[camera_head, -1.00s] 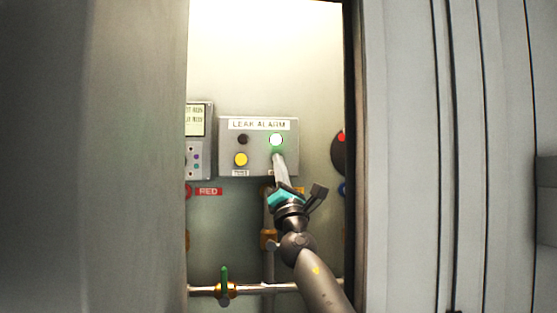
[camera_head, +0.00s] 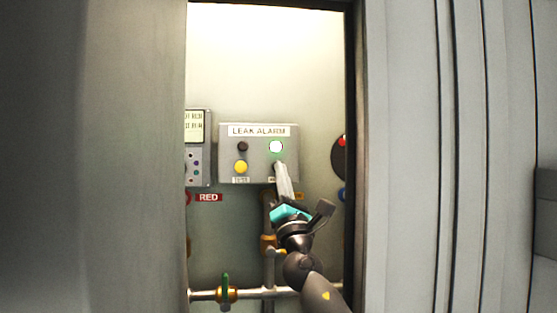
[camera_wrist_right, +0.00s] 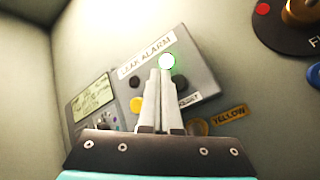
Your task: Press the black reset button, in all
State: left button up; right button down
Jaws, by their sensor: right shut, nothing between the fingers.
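The grey LEAK ALARM box (camera_head: 226,150) is on the back wall of the bay; it also shows in the right wrist view (camera_wrist_right: 204,88). The black reset button (camera_head: 277,166) is at its lower right, partly covered by my fingertips; in the right wrist view the button (camera_wrist_right: 180,82) shows just right of the fingers. Above it a green lamp (camera_head: 276,146) is lit. My right gripper (camera_head: 280,166) is shut and empty, its tips in front of the button's lower part. I cannot tell whether they touch it. My left gripper is out of view.
A yellow button (camera_head: 241,167) and a dark round lamp (camera_head: 243,146) are on the box's left half. A display unit (camera_head: 197,150) stands left of it. Pipes with a green-handled valve (camera_head: 225,285) run below. Grey walls frame the opening closely on both sides.

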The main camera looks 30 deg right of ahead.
jog(key=shift+s+a+p, duration=0.3)
jog(key=shift+s+p, duration=0.05)
jog(key=shift+s, duration=0.25)
jog(key=shift+s+a+p, duration=0.25)
jog(key=shift+s+p, duration=0.05)
jog(key=shift+s, duration=0.25)
